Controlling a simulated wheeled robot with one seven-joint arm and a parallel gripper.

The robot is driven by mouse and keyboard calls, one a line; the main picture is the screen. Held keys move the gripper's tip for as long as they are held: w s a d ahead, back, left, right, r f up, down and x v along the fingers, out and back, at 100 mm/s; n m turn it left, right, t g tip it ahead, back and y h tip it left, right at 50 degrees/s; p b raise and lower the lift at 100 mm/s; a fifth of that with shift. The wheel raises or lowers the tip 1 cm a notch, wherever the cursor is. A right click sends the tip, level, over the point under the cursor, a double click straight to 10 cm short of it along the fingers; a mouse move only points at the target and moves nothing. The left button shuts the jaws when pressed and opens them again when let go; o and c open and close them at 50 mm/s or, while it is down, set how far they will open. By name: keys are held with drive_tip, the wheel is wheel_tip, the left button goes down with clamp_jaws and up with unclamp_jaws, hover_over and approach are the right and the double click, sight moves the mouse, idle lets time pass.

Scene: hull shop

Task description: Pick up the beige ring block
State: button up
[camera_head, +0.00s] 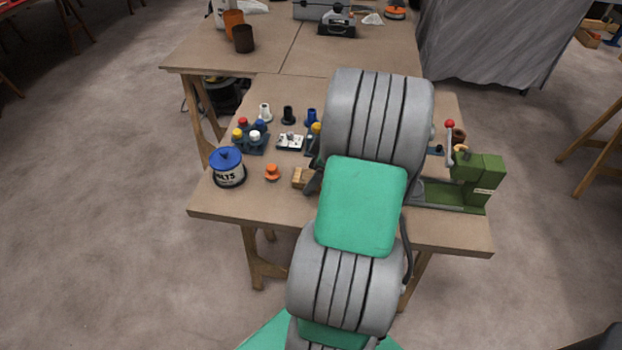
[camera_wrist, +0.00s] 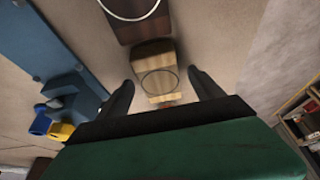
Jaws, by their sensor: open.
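The beige ring block (camera_wrist: 157,82) is a pale wooden block with a thin dark circle on its face. In the wrist view it lies in the gap between the fingertips of my gripper (camera_wrist: 161,78), with space visible on both sides. My gripper is open and holds nothing. In the head view a beige block (camera_head: 299,178) shows near the front of the table, partly covered by my arm and a dark part of my gripper (camera_head: 313,182). How far the fingers reach down around the block is hidden.
A dark brown block with a silver ring (camera_wrist: 140,24) sits beyond the beige block. An orange knob (camera_head: 272,173) and a blue-lidded tin (camera_head: 228,167) stand left of it. A green machine (camera_head: 478,182) stands at right.

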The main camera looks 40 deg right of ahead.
drive_tip(key=shift+f+b, duration=0.2)
drive_tip(key=shift+b, duration=0.1)
idle(0.4)
drive_tip(key=c, duration=1.5)
